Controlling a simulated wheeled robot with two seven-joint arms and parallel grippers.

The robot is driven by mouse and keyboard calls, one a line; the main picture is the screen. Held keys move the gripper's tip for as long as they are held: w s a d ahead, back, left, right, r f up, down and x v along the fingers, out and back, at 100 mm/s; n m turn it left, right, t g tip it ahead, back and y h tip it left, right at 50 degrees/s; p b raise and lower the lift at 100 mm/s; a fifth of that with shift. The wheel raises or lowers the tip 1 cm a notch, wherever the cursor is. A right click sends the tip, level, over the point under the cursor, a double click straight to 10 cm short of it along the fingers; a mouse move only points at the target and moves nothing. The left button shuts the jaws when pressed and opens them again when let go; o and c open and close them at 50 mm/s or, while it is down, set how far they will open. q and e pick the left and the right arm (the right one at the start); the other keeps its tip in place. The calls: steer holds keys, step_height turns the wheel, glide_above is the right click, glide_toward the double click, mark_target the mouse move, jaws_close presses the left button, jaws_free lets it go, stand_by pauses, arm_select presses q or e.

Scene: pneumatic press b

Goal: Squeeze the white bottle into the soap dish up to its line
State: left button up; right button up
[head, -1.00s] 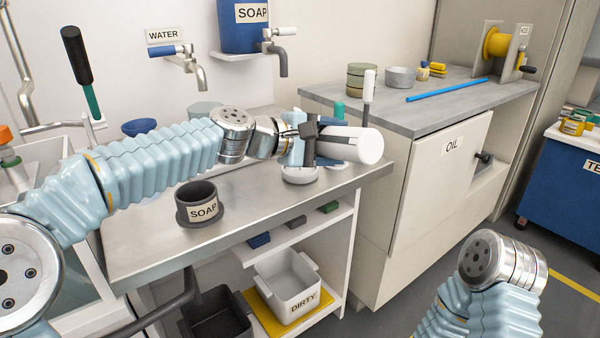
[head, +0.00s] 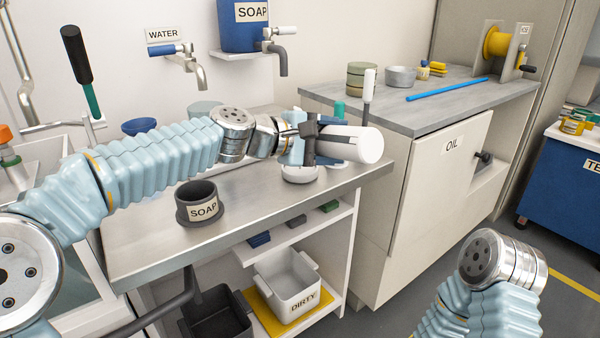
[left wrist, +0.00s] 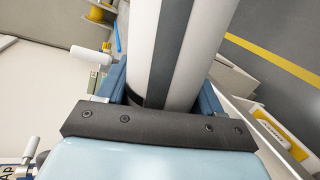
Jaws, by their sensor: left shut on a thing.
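The white bottle (head: 358,145) is in my left gripper (head: 312,142), lying nearly level above the right end of the steel counter, its broad white end pointing right. In the left wrist view the bottle (left wrist: 185,45) shows as a white cylinder with a grey stripe, between the blue fingers of the left gripper (left wrist: 165,95). The soap dish (head: 199,204), a dark grey round cup labelled SOAP, stands upright on the counter, to the left of and apart from the bottle. Its inner line and contents cannot be made out. My right gripper is out of view; only part of that arm shows.
A round white-grey object (head: 299,173) stands on the counter under the left gripper. A blue bowl (head: 139,127) is behind my left arm. Water and soap taps (head: 283,55) project from the wall.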

arm_select(q)
steer(key=shift+s+f+m+b, duration=0.1)
steer(key=shift+f+m+b, duration=0.4)
steer(key=shift+f+b, duration=0.25)
step_height(320, 180, down, 3)
steer(key=m+t+b, duration=0.1)
steer(key=b, duration=0.1)
steer(key=m+y+b, duration=0.1)
steer(key=m+b, duration=0.1)
steer(key=shift+f+m+t+b, duration=0.2)
steer(key=shift+m+t+b, duration=0.1)
steer(key=shift+t+b, duration=0.1)
steer(key=shift+r, duration=0.15)
